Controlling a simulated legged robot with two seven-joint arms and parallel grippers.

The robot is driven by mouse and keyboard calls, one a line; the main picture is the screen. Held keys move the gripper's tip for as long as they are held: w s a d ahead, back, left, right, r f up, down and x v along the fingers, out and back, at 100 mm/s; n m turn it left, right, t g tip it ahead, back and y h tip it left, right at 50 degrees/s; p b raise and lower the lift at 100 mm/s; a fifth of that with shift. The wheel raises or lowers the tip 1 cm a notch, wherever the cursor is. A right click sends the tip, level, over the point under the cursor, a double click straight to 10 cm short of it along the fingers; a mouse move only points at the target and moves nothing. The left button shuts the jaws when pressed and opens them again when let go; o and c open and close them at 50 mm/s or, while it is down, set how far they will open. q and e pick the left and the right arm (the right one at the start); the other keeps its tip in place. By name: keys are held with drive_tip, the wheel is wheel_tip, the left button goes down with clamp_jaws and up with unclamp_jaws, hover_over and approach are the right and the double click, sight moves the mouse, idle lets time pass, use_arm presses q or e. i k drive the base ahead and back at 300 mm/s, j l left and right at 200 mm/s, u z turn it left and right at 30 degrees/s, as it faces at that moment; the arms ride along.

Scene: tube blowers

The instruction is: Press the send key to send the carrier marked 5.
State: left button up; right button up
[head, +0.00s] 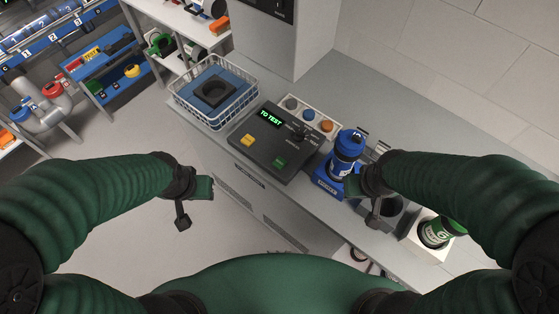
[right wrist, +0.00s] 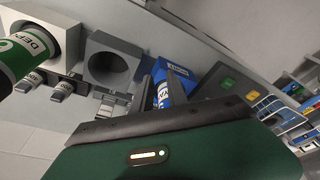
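The grey control panel (head: 272,142) stands on the counter with a lit display (head: 271,118) reading "TO TEST". It has a yellow key (head: 248,140), a green key (head: 280,162) and a black lever (head: 299,132). A blue carrier (head: 346,148) stands upright in a blue holder (head: 325,184) right of the panel; I cannot read its number. My right gripper (head: 372,194) is beside it. My left gripper (head: 194,202) is away from the panel, over the floor, holding nothing visible.
A wire basket (head: 214,92) with a blue pad and black ring is left of the panel. A box with round coloured buttons (head: 308,116) is behind it. A green carrier (head: 434,232) sits in a white block at right, near a grey round port (right wrist: 108,68). Shelves stand at back left.

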sight(278, 163)
drive_tip(key=k, duration=0.25)
drive_tip(key=k+z, duration=0.3)
drive_tip(key=i+j+z, duration=0.15)
drive_tip(key=j+z, duration=0.15)
drive_tip(key=i+j+z, duration=0.1)
drive_tip(key=j+z, duration=0.5)
drive_tip(key=j, duration=0.15)
drive_tip(key=j+z, duration=0.2)
drive_tip(key=j, duration=1.6)
drive_tip(key=i, duration=0.05)
